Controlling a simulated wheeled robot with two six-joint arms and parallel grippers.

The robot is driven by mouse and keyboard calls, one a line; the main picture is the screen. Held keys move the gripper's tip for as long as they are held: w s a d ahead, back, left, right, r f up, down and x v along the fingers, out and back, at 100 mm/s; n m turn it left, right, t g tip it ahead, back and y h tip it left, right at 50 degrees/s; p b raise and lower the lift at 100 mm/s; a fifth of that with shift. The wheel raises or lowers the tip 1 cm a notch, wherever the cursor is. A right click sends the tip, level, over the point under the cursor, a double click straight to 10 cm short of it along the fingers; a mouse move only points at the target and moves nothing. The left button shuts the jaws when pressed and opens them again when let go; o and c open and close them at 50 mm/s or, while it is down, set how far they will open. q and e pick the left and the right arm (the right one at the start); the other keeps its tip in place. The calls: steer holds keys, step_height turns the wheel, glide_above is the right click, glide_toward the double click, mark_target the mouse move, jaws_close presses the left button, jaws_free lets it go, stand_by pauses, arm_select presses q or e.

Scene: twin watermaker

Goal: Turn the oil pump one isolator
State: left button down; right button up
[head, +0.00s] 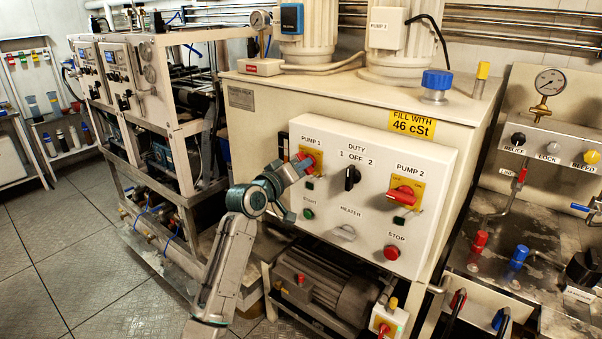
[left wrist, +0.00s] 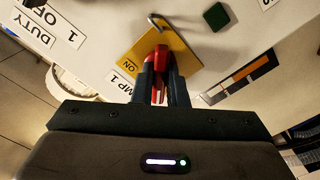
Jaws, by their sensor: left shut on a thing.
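The pump 1 isolator (head: 311,156) is a red rotary handle on a yellow plate, at the upper left of the white control panel (head: 440,243). My left gripper (head: 303,164) reaches it from the left and is shut on the red handle. In the left wrist view the handle (left wrist: 159,58) sits between the two dark fingers (left wrist: 159,85), over the yellow plate (left wrist: 180,60) with an "ON" mark. The fingers cover part of the handle, so its exact angle is hard to tell. My right gripper is not in view.
The black duty switch (head: 352,178), the red pump 2 isolator (head: 402,195), a green start button (head: 308,214) and a red stop button (head: 391,252) share the panel. An electric motor (head: 325,285) sits below. Open floor (head: 70,250) lies left.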

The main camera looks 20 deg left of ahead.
arm_select(q)
steer(key=shift+m+b, duration=2.2)
steer(key=shift+m, duration=2.1)
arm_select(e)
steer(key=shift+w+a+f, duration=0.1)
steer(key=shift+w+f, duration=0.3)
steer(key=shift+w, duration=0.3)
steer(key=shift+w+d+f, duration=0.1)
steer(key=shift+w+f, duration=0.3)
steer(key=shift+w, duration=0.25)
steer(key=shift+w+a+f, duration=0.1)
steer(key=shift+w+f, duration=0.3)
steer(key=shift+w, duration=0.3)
arm_select(q)
steer(key=c, duration=1.4)
jaws_free()
steer(key=shift+c, duration=0.2)
